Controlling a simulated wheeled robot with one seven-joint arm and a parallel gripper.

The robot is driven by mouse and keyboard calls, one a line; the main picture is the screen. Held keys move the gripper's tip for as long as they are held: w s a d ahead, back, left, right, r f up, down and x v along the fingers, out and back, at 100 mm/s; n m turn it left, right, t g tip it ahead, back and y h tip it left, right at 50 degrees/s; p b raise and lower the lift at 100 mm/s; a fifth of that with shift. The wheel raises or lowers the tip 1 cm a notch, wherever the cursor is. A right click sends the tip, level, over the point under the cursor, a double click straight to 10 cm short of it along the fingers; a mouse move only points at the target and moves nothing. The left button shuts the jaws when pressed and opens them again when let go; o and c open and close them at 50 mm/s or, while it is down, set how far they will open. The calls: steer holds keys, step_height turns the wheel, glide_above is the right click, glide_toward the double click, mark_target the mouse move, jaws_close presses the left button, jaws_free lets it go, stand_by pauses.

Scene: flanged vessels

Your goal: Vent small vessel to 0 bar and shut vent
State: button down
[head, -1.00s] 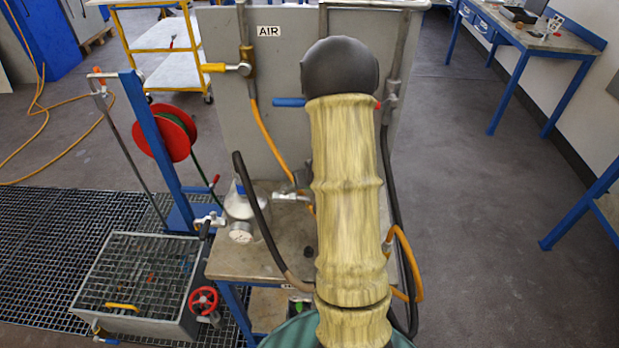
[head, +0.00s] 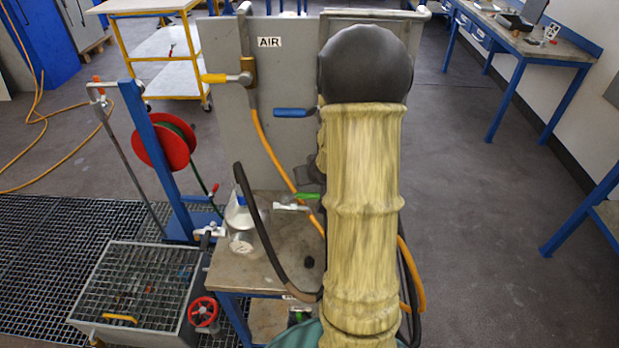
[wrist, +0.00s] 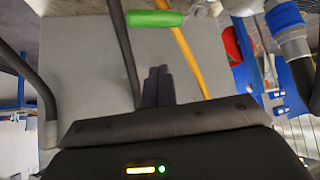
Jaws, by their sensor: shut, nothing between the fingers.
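The small vessel (head: 239,217) is a pale metal body with a blue band, standing on the bench left of my arm. A round white face (head: 243,244) shows low on its front; I cannot read it. A green lever handle (head: 307,196) lies to its right, above a metal fitting (head: 291,207). In the wrist view the green handle (wrist: 154,18) lies crosswise beyond my fingertips, apart from them. The vessel's blue band (wrist: 285,17) shows at upper right there. My gripper (wrist: 158,72) is shut and empty, its dark fingers together. In the head view my arm hides part of the bench.
A grey panel marked AIR (head: 269,42) stands behind, with a yellow-handled valve (head: 214,78) and a blue-handled one (head: 294,113). Black (head: 262,235) and orange (head: 272,150) hoses loop close to my arm. A red handwheel (head: 203,311) sits at lower left.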

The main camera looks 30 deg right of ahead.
steer(key=shift+s+a+r, duration=0.65)
steer(key=shift+s+r, duration=0.05)
steer(key=shift+r, duration=0.25)
steer(key=shift+w, duration=0.1)
steer(key=s+a+r+n+g+y, duration=0.1)
steer(key=s+a+g, duration=0.2)
steer(key=s+a, duration=0.4)
steer(key=s+a+n+g+y, duration=0.1)
steer(key=s+a+n+g, duration=0.1)
steer(key=s+a, duration=0.5)
steer(key=a, duration=0.6)
steer(key=shift+s+a+r+g, duration=0.15)
steer(key=shift+s+r+g, duration=0.1)
steer(key=shift+r+g, duration=0.15)
